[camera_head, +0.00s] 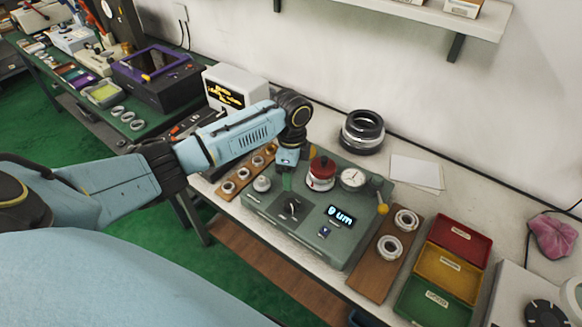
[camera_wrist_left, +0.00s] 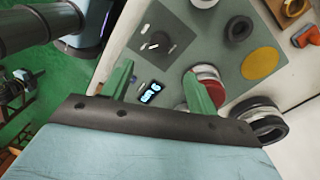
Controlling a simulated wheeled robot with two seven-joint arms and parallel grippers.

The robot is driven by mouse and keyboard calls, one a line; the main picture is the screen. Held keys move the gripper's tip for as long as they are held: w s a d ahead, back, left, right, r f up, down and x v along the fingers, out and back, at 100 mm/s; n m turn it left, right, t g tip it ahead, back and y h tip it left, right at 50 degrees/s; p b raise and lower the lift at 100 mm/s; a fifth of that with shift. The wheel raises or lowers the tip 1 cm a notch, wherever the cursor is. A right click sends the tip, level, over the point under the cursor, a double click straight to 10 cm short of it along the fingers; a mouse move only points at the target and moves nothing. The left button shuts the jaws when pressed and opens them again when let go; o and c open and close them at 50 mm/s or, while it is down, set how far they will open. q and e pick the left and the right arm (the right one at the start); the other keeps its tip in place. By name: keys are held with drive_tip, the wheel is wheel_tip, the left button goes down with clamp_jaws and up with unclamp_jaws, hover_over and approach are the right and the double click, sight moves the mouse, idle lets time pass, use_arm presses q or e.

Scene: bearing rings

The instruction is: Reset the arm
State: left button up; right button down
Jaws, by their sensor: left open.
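My left arm comes in from the left in the head view, and its gripper (camera_head: 287,176) points down over the back left part of the green-grey measuring device (camera_head: 285,225). In the left wrist view the two green fingers of my left gripper (camera_wrist_left: 160,85) are spread apart with nothing between them. The device's lit display (camera_wrist_left: 150,92) shows between and beyond the fingers. A red-topped round part (camera_head: 322,168) stands on the device just right of the gripper, beside a dial gauge (camera_head: 353,179). My right gripper is not in view.
Several bearing rings lie on wooden boards (camera_head: 372,266) on both sides of the device. Red (camera_head: 460,240), yellow (camera_head: 450,270) and green bins (camera_head: 432,303) stand at right. Stacked black rings (camera_head: 362,132) stand behind. A white box (camera_head: 238,85) with a screen stands back left.

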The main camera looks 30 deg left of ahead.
use_arm(q)
drive_tip(key=shift+r, duration=0.6)
